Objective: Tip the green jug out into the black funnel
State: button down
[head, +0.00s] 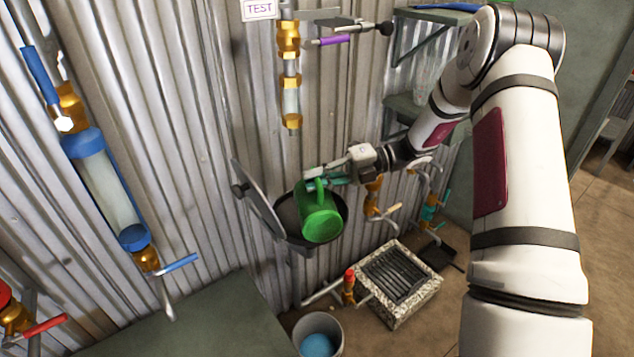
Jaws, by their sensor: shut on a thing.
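The green jug (320,222) is in the middle of the head view, in front of the corrugated wall. My gripper (318,182) is shut on the jug's upper part, near its handle. The black funnel (341,205) is a dark round bowl on the wall, directly behind and below the jug in the picture. A hinged grey lid (258,205) stands open at its left. I cannot tell whether the jug touches the funnel.
A sight glass with a blue frame (110,190) and a blue-handled valve (180,262) are on the wall at left. A brass pipe (291,85) hangs above the funnel. A bucket (338,330) and a floor drain (395,275) are below. A green-grey surface (190,325) fills the lower left.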

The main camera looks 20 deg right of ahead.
jog(key=shift+w+d+m+b, duration=0.15)
jog(key=shift+w+m+b, duration=0.65)
jog(key=shift+w, duration=0.6)
jog(key=shift+w+d+r+m+g+b, duration=0.1)
jog(key=shift+w+m+g+b, duration=0.1)
jog(key=shift+w+m, duration=0.25)
jog(key=shift+w+a+r+m+g+b, duration=0.1)
jog(key=shift+w+m+b, duration=0.2)
jog(key=shift+w, duration=0.3)
jog(key=shift+w+d+r+m+g+b, duration=0.1)
jog(key=shift+w+m+b, duration=0.05)
jog(key=shift+w+m, duration=0.35)
jog(key=shift+f, duration=0.1)
dwell(0.7)
